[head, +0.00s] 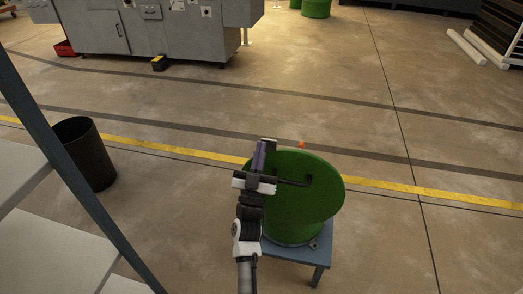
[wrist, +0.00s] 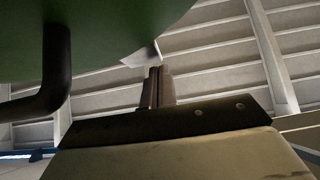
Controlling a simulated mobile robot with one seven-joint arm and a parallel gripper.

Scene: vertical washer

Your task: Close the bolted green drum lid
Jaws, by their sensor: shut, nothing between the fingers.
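The round green drum lid (head: 315,200) stands tilted up above its drum, its broad face towards the head camera. A dark bent handle (head: 296,183) is on that face. The lower green drum part (head: 292,241) shows below it on a blue-grey stand. My gripper (head: 264,155) is at the lid's upper left, overlapping its edge in the head view. In the wrist view the lid (wrist: 120,25) fills the top left, with the handle (wrist: 52,70) left of my shut, empty fingers (wrist: 157,88). Whether the fingers touch the lid I cannot tell.
The blue-grey stand (head: 318,262) is under the drum. A black bin (head: 86,153) and a shelf rack (head: 40,215) stand at the left. Grey machine cabinets (head: 150,30) are at the back.

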